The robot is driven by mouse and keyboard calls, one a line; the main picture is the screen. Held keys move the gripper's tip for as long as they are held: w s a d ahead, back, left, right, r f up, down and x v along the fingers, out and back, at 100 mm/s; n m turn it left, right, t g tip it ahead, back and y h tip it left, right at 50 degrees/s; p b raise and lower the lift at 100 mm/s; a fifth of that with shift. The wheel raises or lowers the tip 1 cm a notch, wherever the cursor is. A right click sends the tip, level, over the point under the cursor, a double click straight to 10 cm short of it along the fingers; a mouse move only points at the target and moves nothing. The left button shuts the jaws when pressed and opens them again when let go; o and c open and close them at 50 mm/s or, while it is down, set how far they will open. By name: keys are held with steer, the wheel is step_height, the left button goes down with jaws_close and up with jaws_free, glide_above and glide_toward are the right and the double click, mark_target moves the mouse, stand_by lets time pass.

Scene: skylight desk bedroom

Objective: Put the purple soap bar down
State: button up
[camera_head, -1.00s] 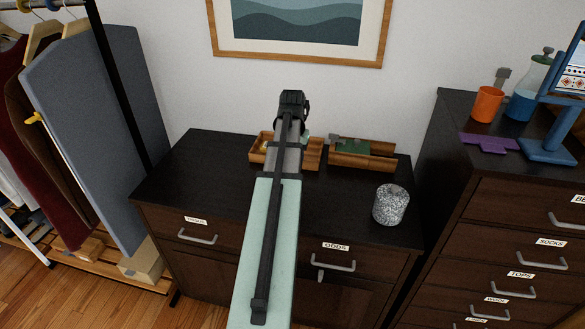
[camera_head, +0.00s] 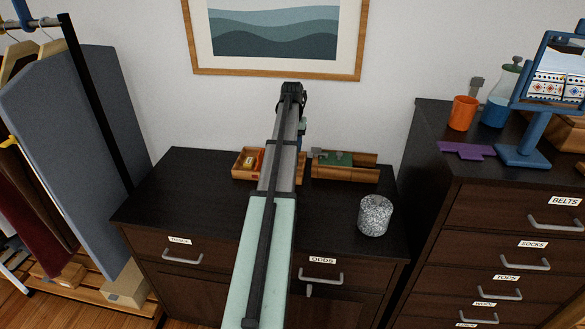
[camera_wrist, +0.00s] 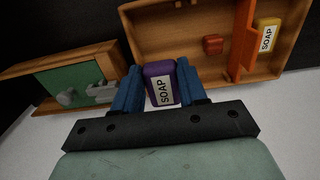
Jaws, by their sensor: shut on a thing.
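The purple soap bar (camera_wrist: 161,84) with a white SOAP label shows in the wrist view between the two blue fingers of my gripper (camera_wrist: 158,72), which is shut on it. It appears held above the dresser, by the wall-side edge of the wooden tray (camera_wrist: 150,22); its exact height is unclear. The tray holds a yellow soap bar (camera_wrist: 267,36), a small red piece (camera_wrist: 212,45) and an orange divider (camera_wrist: 240,45). In the head view my arm hides the soap bar and part of the tray (camera_head: 239,176).
A wooden holder (camera_head: 350,174) with a green panel and grey metal parts stands right of the tray. A speckled grey cylinder (camera_head: 375,216) stands nearer the front right. The dresser top (camera_head: 190,190) is clear at left. A taller dresser (camera_head: 430,130) bounds the right.

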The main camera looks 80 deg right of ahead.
step_height(320, 180, down, 9)
stand_by(0.5)
steer(key=shift+f, duration=0.15)
steer(key=o, duration=0.9)
steer(key=shift+c, duration=0.2)
step_height(320, 180, up, 12)
steer(key=shift+r, duration=0.2)
